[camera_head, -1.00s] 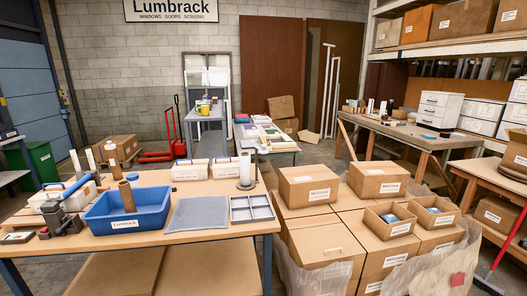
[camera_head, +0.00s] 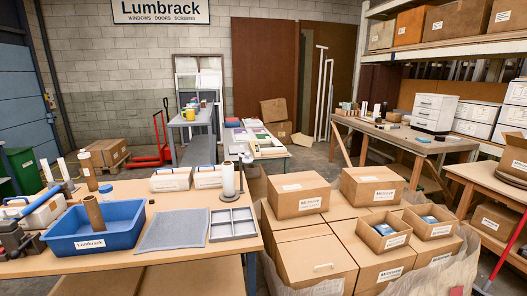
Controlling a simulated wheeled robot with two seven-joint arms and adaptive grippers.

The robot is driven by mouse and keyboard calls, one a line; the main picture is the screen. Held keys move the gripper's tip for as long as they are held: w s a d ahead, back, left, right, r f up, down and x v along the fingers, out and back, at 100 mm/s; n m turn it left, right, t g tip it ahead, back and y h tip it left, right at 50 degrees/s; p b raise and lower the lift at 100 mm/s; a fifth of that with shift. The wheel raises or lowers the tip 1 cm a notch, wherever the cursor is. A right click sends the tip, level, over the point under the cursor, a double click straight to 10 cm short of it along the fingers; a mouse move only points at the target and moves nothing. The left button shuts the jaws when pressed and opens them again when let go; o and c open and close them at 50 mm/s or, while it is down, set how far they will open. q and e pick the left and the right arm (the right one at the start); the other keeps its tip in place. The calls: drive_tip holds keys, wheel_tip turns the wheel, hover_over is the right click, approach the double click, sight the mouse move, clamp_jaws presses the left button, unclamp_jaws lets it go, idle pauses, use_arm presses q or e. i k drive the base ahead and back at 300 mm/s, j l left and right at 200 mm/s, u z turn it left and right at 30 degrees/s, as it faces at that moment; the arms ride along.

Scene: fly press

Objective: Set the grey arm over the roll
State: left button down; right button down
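Neither of my grippers is in view.
On the near workbench (camera_head: 180,254) are a blue bin (camera_head: 97,241) with a brown tube, a grey mat (camera_head: 172,229), a divided tray (camera_head: 233,222) and two white cases. A dark press (camera_head: 14,240) is at the left edge. Cardboard boxes (camera_head: 318,262) crowd the bench's right side.

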sight(246, 160)
drive_tip(key=i+l, duration=0.45)
drive_tip(key=i+l+z, duration=0.1)
drive_tip(key=i+l, duration=0.3)
drive_tip(key=i, duration=0.2)
